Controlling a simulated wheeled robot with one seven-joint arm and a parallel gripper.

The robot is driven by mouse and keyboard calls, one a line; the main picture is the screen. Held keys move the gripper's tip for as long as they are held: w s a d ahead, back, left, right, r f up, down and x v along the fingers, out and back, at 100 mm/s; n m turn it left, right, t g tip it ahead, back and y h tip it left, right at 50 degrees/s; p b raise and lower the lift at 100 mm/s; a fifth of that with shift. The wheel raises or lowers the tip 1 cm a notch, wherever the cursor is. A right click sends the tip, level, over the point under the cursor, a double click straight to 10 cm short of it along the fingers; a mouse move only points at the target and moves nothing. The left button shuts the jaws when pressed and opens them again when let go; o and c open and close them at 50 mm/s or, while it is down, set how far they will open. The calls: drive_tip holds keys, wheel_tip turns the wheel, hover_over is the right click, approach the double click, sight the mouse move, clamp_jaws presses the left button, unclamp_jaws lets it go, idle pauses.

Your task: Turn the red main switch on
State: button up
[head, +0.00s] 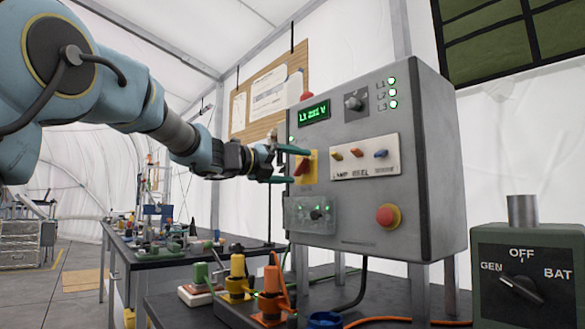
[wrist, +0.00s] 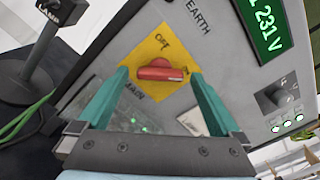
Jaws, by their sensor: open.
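The red main switch (head: 301,168) is a bar-shaped handle on a yellow plate (head: 311,160) at the left of the grey panel's front. In the wrist view the red handle (wrist: 158,74) lies crosswise on the yellow plate (wrist: 150,53), with the word OFF above it. I cannot tell for certain which marking it points at. My gripper (head: 285,165) is open in front of the switch. In the wrist view its two green fingers stand on either side of the handle, with visible gaps; contact is not visible.
Coloured connectors (head: 271,285) stand below. A green selector box (head: 524,275) is at right.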

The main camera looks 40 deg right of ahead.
drive_tip(key=a+b, duration=0.1)
drive_tip(key=a, duration=0.9)
drive_tip(key=shift+w+a, duration=0.3)
drive_tip(key=shift+a, duration=0.1)
drive_tip(key=w+a+f+n+t+y, duration=0.3)
drive_tip(key=w+a+f+n+t, duration=0.35)
drive_tip(key=w+n, duration=0.25)
drive_tip(key=w+a+f+n+t+y, duration=0.3)
drive_tip(key=w+a+f+n+t, duration=0.2)
drive_tip(key=w+a+f+n, duration=0.35)
drive_tip(key=a+f+n+y, duration=0.8)
drive_tip(key=a+f+n, duration=0.65)
drive_tip(key=a, duration=0.25)
drive_tip(key=s+a+f+n+g+y, duration=0.2)
drive_tip(key=s+a+f+n+g, duration=0.3)
drive_tip(key=s+a+f, duration=0.4)
drive_tip(key=s+a+f+n+g+y, duration=0.2)
drive_tip(key=s+a+f+n+g, duration=0.3)
drive_tip(key=s+f+n, duration=0.55)
wheel_tip(320, 180, up, 24)
drive_tip(key=a+m+t+p, duration=0.1)
drive_tip(key=m+p, duration=0.2)
drive_tip(key=p, duration=1.9)
drive_tip(key=shift+s+r+p, duration=0.15)
drive_tip(key=shift+s+p, duration=0.2)
drive_tip(key=shift+s, duration=0.1)
